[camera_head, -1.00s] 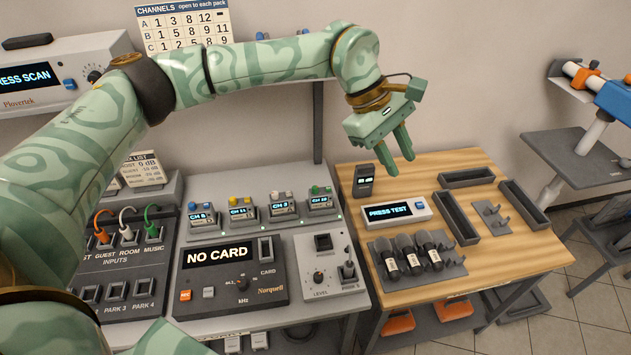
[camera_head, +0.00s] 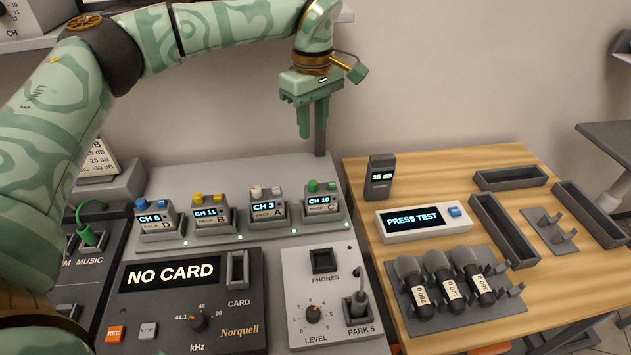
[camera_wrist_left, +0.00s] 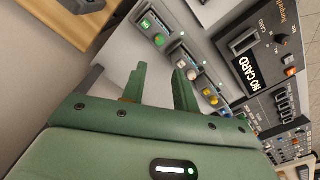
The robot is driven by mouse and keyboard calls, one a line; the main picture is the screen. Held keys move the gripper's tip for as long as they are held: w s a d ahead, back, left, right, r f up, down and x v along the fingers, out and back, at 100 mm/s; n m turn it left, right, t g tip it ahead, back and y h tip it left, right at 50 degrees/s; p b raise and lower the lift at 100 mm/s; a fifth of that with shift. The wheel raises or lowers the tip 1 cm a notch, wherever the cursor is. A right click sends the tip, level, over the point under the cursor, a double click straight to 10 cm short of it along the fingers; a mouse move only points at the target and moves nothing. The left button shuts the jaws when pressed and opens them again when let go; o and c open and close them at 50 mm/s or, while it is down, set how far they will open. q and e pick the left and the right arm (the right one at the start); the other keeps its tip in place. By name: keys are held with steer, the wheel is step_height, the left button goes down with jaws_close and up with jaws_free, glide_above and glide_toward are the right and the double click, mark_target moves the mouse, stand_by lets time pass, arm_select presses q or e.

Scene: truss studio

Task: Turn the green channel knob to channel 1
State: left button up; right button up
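The green channel knob (camera_head: 314,185) sits on top of pack C (camera_head: 322,206), the rightmost of the packs on the grey shelf; its display reads CH 10. A second small green part stands beside the knob. The knob also shows in the left wrist view (camera_wrist_left: 146,24), beyond the fingers. My left gripper (camera_head: 312,138) points down above and behind pack C, clear of it. Its two fingers stand apart with nothing between them, also in the left wrist view (camera_wrist_left: 158,80). My right gripper is not in view.
Packs D (camera_head: 156,220), B (camera_head: 213,213) and A (camera_head: 268,207) stand left of pack C. The NO CARD recorder (camera_head: 190,310) and level panel (camera_head: 335,290) lie in front. A dark handheld meter (camera_head: 380,178) and a PRESS TEST box (camera_head: 425,221) stand on the wooden table.

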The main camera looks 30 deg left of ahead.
mark_target(313, 182)
arm_select(q)
step_height(313, 182, down, 14)
steer(key=b, duration=0.4)
steer(key=shift+w+f, duration=0.1)
steer(key=shift+f, duration=0.3)
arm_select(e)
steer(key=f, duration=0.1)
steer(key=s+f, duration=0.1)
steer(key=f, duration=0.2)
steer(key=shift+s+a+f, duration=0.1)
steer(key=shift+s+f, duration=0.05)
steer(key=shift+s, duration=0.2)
arm_select(q)
jaws_close()
